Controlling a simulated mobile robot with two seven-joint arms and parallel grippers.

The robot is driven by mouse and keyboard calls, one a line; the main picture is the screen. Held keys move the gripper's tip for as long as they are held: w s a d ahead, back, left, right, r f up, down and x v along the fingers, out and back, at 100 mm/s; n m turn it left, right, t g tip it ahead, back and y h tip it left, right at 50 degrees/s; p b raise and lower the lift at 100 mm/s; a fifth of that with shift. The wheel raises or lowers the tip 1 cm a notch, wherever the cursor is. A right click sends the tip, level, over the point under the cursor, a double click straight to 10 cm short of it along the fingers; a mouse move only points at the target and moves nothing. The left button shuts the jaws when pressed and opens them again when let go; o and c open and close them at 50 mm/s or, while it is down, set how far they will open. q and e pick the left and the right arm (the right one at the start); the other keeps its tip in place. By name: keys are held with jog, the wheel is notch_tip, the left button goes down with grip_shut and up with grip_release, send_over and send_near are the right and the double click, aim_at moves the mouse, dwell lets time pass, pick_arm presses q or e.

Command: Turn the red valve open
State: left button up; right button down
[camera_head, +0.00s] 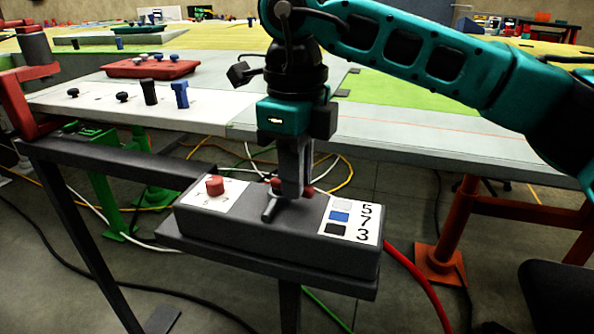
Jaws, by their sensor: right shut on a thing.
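A grey box (280,240) stands on a dark stand in front of the wing table. The red valve (308,191) is on top of the box, and only small red parts show on either side of my gripper. My right gripper (291,188) points down from above and is shut on the red valve; its fingers hide most of it. A short grey rod (269,209) sticks out toward the front beside the fingers. My left gripper is not in view.
A round red knob (214,185) sits on a white plate at the box's left. A label (350,218) with coloured squares and the numbers 5, 7, 3 is at its right. A red hose (420,285) runs at the right. A red bracket (20,100) stands at the far left.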

jog(key=shift+s+a+m, duration=0.1)
jog(key=shift+s+m, duration=0.05)
jog(key=shift+m, duration=0.75)
jog(key=shift+s+a+m+b, duration=0.15)
jog(key=shift+m+b, duration=0.15)
jog(key=shift+m, duration=0.6)
jog(key=shift+s+a+m, duration=0.15)
jog(key=shift+m, duration=0.75)
jog(key=m, duration=0.2)
jog(key=a+m+b, duration=0.1)
jog(key=m, duration=0.2)
jog(key=shift+s, duration=0.2)
pick_arm(q)
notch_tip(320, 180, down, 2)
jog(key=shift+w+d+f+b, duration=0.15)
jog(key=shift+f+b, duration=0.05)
jog(key=shift+b, duration=0.45)
pick_arm(e)
jog(key=m, duration=0.3)
jog(key=a+m, duration=0.1)
jog(key=m, duration=0.1)
jog(key=shift+a+m, duration=0.1)
jog(key=shift+m, duration=0.3)
jog(key=shift+w, duration=0.1)
jog(key=c, duration=1.1)
grip_release()
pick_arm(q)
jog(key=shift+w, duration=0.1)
